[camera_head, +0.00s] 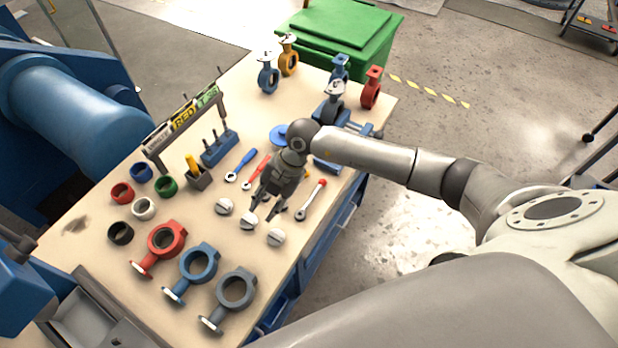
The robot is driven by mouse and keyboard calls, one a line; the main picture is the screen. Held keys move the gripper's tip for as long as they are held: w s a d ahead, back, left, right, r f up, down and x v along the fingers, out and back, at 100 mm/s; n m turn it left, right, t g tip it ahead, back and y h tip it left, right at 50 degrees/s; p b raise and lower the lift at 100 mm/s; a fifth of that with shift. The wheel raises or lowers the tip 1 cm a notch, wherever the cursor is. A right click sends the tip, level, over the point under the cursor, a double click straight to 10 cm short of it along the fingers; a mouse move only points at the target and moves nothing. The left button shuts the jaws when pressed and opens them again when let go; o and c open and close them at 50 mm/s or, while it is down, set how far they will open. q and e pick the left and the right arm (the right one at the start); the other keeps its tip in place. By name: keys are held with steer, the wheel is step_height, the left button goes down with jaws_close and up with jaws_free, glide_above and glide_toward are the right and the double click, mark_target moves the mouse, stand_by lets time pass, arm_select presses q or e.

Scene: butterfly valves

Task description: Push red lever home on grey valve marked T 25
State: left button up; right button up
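My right gripper (257,221) reaches in from the right over the bench. Its fingers look spread and point down around the middle white disc (249,223); I cannot tell whether they touch it. A red-handled lever (252,175) lies on the bench just left of the gripper, partly behind it. A grey valve (331,108) stands in a blue vise (322,138) at the back right, beyond my wrist. Another grey valve body (235,290) lies at the front. My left gripper is not visible.
A blue lever (243,162) lies left of the red one, and a red-ended wrench (312,198) right of the gripper. Red (165,239) and blue (199,263) valve bodies lie at the front. Coloured rings lie left; several upright valves stand at the back.

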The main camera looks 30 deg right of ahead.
mark_target(309, 200)
steer(key=w+d+m+h, duration=0.15)
steer(key=d+h, duration=0.35)
steer(key=d, duration=0.8)
steer(key=shift+g, duration=0.3)
steer(key=f+b, duration=0.2)
steer(key=f, duration=0.1)
steer(key=f+b, duration=0.2)
steer(key=f, duration=0.1)
steer(key=f+b, duration=0.3)
steer(key=shift+a+f, duration=0.25)
steer(key=shift+a, duration=0.05)
jaws_close()
steer(key=shift+r+p, duration=1.35)
steer(key=shift+r, duration=0.2)
